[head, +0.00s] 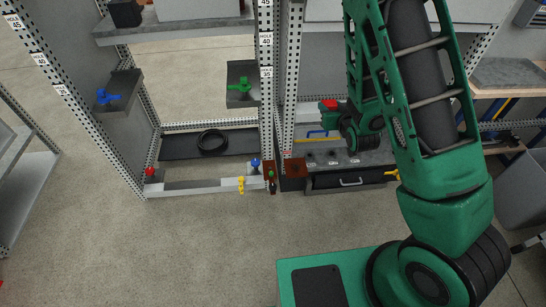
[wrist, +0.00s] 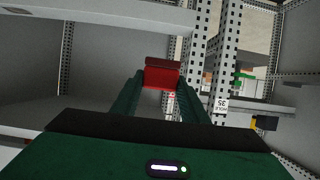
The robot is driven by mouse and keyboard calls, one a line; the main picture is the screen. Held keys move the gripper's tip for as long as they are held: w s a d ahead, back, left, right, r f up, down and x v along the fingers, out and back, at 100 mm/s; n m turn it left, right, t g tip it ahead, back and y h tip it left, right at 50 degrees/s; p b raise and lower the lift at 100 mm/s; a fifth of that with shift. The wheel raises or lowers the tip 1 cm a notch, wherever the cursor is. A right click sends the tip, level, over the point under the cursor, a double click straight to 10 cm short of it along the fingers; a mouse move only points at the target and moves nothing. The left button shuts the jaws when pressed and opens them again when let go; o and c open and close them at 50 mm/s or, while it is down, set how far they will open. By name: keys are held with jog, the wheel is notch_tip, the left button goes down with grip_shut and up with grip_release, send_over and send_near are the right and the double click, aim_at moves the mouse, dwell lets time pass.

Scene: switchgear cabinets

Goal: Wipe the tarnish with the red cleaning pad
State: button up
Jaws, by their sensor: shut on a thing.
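The red cleaning pad (wrist: 162,76) is held between the two green fingertips of my gripper (wrist: 161,88) in the wrist view. In the head view a small red piece, apparently the pad (head: 329,104), shows at the end of my arm, inside the right cabinet bay. My gripper is shut on it, and the arm partly hides the hand there. A reddish-brown square patch (head: 295,167) lies at the left end of the grey bench top, below and left of the pad. I cannot tell for sure whether it is the tarnish. The pad is apart from this patch.
A perforated upright (head: 266,80) separates the two bays. A drawer unit (head: 340,183) with a handle stands below the pad. The left bay has a black cable coil (head: 213,141), a blue knob (head: 107,97) and a green knob (head: 241,85). The floor in front is clear.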

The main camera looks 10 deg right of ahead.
jog(key=shift+a, duration=0.8)
